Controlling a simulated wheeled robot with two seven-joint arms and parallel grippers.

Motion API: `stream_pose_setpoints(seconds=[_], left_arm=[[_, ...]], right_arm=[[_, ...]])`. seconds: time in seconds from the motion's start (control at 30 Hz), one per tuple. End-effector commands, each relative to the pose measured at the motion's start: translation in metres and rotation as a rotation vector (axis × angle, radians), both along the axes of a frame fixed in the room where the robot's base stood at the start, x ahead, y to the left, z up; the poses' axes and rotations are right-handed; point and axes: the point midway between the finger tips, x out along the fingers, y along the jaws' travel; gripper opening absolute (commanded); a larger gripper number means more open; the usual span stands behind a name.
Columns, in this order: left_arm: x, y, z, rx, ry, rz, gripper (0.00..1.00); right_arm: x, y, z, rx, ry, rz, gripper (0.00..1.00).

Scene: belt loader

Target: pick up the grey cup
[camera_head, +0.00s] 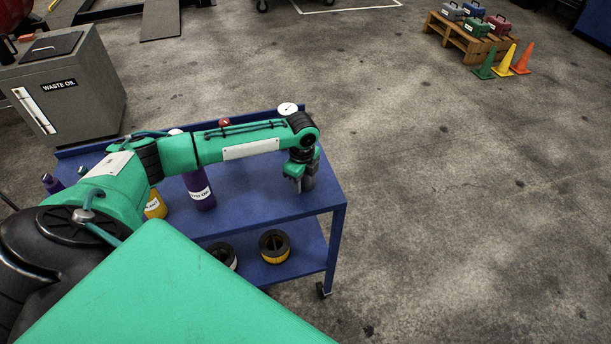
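My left gripper (302,182) points down over the top of a blue cart (262,203), near its right end. A small grey shape (308,184) shows at the fingers, low by the cart top. It may be the grey cup, but it is too small and too covered by the fingers to be sure. I cannot tell whether the fingers are closed on it. No other grey cup shows. My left arm hides part of the cart top. My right gripper is not in view.
A purple bottle (200,190) and a yellow container (156,206) stand on the cart left of the gripper. A white round gauge (288,109) is behind the arm. Filters (274,246) lie on the lower shelf. A waste oil bin (75,95) stands left.

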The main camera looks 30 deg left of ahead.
Motion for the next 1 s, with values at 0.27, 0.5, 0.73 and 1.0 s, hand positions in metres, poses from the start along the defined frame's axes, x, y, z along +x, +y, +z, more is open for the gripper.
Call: stream_pose_setpoints(seconds=[0.27, 0.5, 0.73, 1.0], left_arm=[[0.0, 0.0, 0.0, 0.0, 0.0, 0.0, 0.0], [0.0, 0.0, 0.001, 0.0, -0.001, 0.0, 0.0], [0.001, 0.0, 0.004, 0.0, -0.002, 0.001, 0.0], [0.002, 0.0, 0.04, -0.001, -0.006, -0.001, 0.0]], right_arm=[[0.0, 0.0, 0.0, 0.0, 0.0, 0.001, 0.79], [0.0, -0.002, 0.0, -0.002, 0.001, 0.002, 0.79], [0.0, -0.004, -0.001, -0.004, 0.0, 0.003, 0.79], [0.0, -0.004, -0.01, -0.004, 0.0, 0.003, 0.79]])
